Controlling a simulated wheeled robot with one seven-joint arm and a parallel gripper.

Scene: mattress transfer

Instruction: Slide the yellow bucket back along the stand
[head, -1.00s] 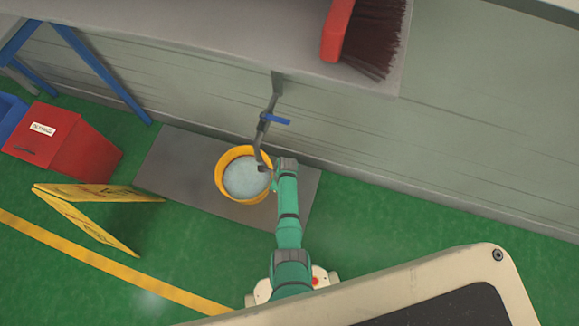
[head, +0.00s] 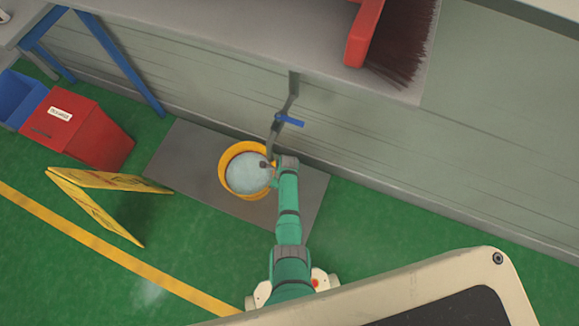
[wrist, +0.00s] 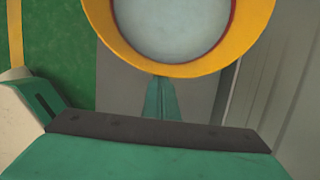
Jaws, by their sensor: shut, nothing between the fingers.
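The yellow bucket (head: 225,161) stands upright on the flat grey stand (head: 187,153) on the floor. It holds pale, cloudy water, and a pipe with a blue lever (head: 290,120) ends over its right side. My arm reaches up from the bottom of the head view to the bucket's right side, where my gripper is mostly hidden by the wrist. In the wrist view, my gripper (wrist: 161,98) is shut and empty, its tips just below the bucket's rim (wrist: 165,68). I cannot tell whether the tips touch the bucket wall.
A grey wall (head: 420,160) and a shelf with a red brush (head: 362,35) stand behind the stand. A yellow folded floor sign (head: 105,181), a red bin (head: 85,130) and a blue bin (head: 20,98) are to the left. Green floor lies clear in front.

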